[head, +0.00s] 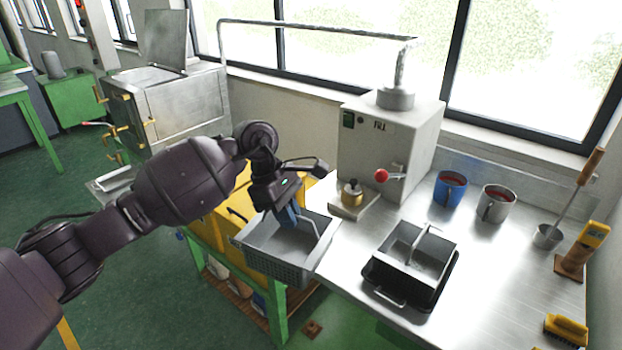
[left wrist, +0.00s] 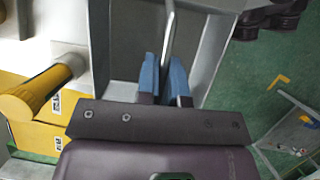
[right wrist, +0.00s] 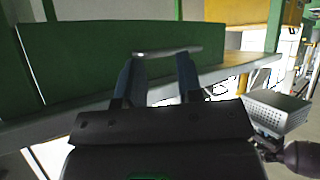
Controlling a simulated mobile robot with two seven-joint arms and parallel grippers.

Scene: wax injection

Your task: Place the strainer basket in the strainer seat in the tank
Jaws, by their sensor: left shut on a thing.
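A grey perforated strainer basket (head: 262,262) hangs tilted from my left gripper (head: 287,216), in front of the bench's left end. In the left wrist view, blue fingers (left wrist: 166,82) are shut on the basket's thin upright grey handle (left wrist: 169,40), with the basket walls (left wrist: 212,55) around. The basket also shows in the right wrist view (right wrist: 280,110). My right gripper (right wrist: 158,78) shows only in its wrist view, fingers apart and nothing clearly between them. A steel tank-like unit (head: 180,105) with a raised lid stands at the back left. I cannot make out the strainer seat.
A white FILL machine (head: 385,145), a blue mug (head: 450,190), a steel mug (head: 495,204) and a ladle (head: 547,237) stand behind. Yellow cabinets (head: 222,222) lie below the arm.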

